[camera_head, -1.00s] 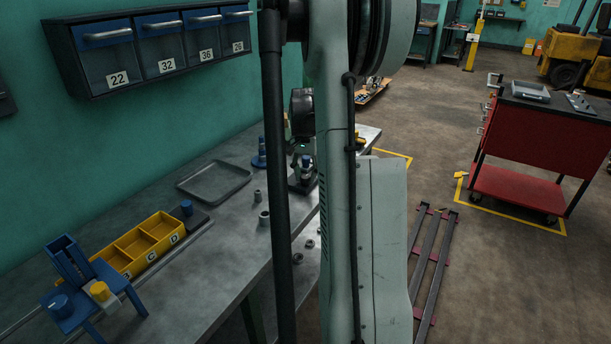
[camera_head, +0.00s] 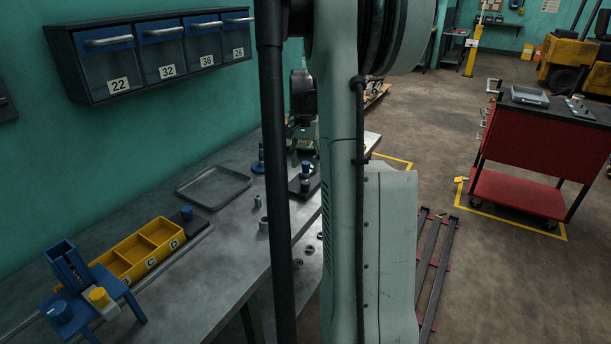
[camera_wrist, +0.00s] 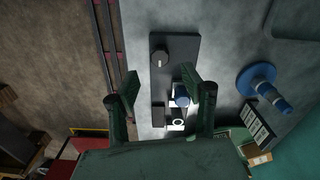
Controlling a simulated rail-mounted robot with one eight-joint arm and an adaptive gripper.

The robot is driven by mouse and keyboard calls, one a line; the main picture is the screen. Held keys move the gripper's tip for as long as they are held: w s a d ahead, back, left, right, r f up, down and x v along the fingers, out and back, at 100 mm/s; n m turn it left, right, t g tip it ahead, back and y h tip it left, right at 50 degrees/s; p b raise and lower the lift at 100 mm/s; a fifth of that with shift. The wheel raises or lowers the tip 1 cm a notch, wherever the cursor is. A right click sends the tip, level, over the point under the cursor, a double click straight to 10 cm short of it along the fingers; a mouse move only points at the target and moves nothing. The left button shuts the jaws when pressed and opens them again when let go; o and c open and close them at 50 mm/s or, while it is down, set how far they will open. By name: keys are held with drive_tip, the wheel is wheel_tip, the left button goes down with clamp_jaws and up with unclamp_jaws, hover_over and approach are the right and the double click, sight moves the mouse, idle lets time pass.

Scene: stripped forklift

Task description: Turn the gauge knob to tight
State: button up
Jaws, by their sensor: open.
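My gripper (camera_wrist: 160,80) is open and empty over a dark rectangular plate (camera_wrist: 185,45). The plate carries a round dark knob (camera_wrist: 158,58) with a light mark near its far end. A blue-topped cylinder (camera_wrist: 182,100) stands on the plate between my fingers, nearer the right finger and apart from it. White markings with a ring (camera_wrist: 178,123) lie below it. In the head view the blue-topped cylinder (camera_head: 306,168) shows beside my arm, and my arm hides part of the plate. I cannot tell for sure which knob is the gauge knob.
A blue stand (camera_wrist: 262,84) is right of the plate. Drawers (camera_head: 180,50) hang on the wall. A red cart (camera_head: 530,140) stands right.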

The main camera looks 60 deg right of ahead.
sight(305, 182)
drive_tip(key=shift+r, duration=2.75)
drive_tip(key=w+a+r+n+t+h, duration=0.1)
drive_tip(key=w+a+r+n, duration=0.2)
drive_tip(key=a, duration=1.1)
drive_tip(key=a+r+n+t+h, duration=0.15)
drive_tip(key=a+n, duration=0.25)
drive_tip(key=a, duration=0.9)
drive_tip(key=s+a+f+n+t+y, duration=0.1)
drive_tip(key=s+a+n, duration=0.3)
drive_tip(key=a, duration=0.7)
drive_tip(key=s+a+f+n+t+y, duration=0.1)
drive_tip(key=s+a+f+n+t, duration=0.2)
drive_tip(key=a, duration=0.9)
drive_tip(key=s+n, duration=0.1)
drive_tip(key=s, duration=0.2)
drive_tip(key=shift+a+f+t, duration=0.2)
drive_tip(key=shift+f+t, duration=0.15)
drive_tip(key=shift+f, duration=0.05)
